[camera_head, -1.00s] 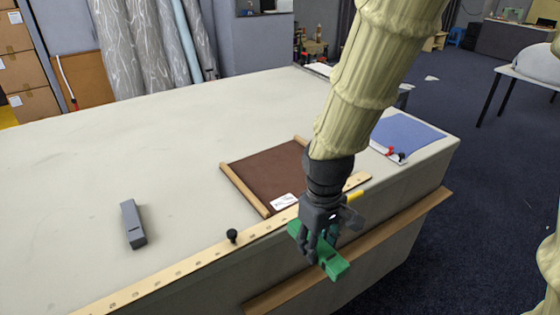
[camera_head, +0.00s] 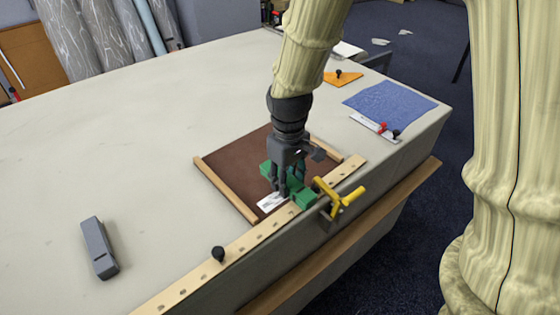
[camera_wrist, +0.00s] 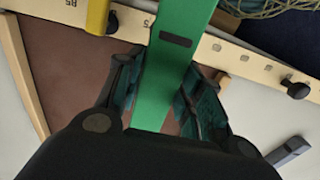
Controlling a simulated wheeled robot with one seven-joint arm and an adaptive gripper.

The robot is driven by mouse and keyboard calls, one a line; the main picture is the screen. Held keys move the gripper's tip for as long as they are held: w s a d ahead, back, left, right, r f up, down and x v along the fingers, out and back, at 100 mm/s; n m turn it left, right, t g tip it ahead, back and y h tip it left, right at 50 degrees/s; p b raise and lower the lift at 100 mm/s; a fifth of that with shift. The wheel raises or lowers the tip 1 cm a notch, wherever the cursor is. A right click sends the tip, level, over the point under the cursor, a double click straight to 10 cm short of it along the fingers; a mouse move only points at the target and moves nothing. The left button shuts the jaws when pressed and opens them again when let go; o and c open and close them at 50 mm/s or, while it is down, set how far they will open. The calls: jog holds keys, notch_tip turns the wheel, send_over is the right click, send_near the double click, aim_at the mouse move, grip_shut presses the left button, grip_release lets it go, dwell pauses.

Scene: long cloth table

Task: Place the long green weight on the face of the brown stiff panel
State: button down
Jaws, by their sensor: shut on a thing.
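The long green weight (camera_head: 304,198) is held in my gripper (camera_head: 281,190), which is shut on its middle. In the wrist view the weight (camera_wrist: 176,70) runs between the two fingers (camera_wrist: 160,110). The brown stiff panel (camera_head: 232,160) lies flat on the table, with wooden strips along two sides and a white label (camera_head: 270,203) near its front edge. My gripper and the weight are over the panel's front right part, and the weight's near end reaches over the wooden ruler. I cannot tell whether the weight touches the panel.
The wooden ruler (camera_head: 249,239) runs along the table's front edge, with a black knob (camera_head: 218,253) on it. A yellow clamp (camera_head: 341,199) stands at the edge beside the weight. A grey block (camera_head: 99,248) lies at left. A blue cloth (camera_head: 391,105) lies at right.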

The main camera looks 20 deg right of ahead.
jog(key=w, duration=0.3)
jog(key=w+d+p, duration=0.1)
jog(key=w, duration=0.2)
jog(key=w+d, duration=0.1)
jog(key=w, duration=0.2)
jog(key=shift+w+f+p, duration=0.3)
jog(key=shift+f+p, duration=0.05)
jog(key=shift+f, duration=0.05)
jog(key=shift+f+p, duration=0.45)
jog(key=shift+f, duration=1.35)
jog(key=c, duration=0.9)
grip_release()
jog(key=shift+f, duration=0.15)
notch_tip(320, 180, up, 12)
jog(key=shift+r+b, duration=0.15)
jog(key=shift+b, duration=0.8)
